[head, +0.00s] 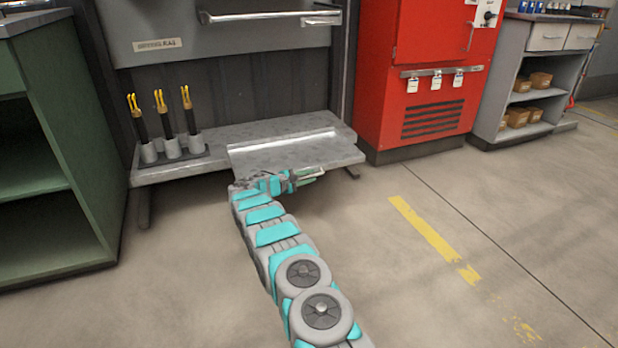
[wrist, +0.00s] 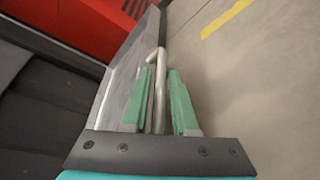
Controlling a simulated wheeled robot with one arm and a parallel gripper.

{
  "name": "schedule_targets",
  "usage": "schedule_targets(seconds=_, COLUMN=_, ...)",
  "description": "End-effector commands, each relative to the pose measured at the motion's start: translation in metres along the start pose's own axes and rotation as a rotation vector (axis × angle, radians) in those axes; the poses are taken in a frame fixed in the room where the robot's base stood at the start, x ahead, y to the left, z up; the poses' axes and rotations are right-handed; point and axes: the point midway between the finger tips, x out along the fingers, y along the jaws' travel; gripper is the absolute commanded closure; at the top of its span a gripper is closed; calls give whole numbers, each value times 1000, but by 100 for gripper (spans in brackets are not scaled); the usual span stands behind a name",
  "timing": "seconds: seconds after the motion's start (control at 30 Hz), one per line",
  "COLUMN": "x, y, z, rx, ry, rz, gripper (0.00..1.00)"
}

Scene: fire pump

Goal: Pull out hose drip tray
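The hose drip tray (head: 300,154) is a flat grey metal slab low under the grey cabinet, jutting a little past the shelf in the head view. It also shows left of the fingers in the wrist view (wrist: 122,85). A pale metal bar handle (wrist: 160,90) runs along its front edge. My gripper (head: 308,178) is at the tray's front edge. In the wrist view its two green fingers (wrist: 161,72) stand on either side of the bar, with a gap visible on the right side. The gripper looks open around the bar. In the head view my arm hides the tray's front left corner.
Several yellow-tipped nozzles (head: 163,125) stand in a rack on the shelf, left of the tray. A red cabinet (head: 430,80) stands to the right and a green shelf unit (head: 85,150) to the left. The floor (head: 390,270) in front is clear.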

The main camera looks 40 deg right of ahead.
Motion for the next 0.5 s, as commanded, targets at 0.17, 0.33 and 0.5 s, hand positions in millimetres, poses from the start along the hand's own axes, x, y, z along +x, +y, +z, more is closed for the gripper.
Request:
schedule_targets(seconds=0.17, x=0, y=0, z=0, rx=0, ry=-1, rz=0, gripper=73)
schedule_targets(seconds=0.33, x=-6, y=1, z=0, rx=-1, ry=0, rz=0, gripper=73)
schedule_targets(seconds=0.5, x=-27, y=1, z=1, rx=-4, ry=0, rz=0, gripper=73)
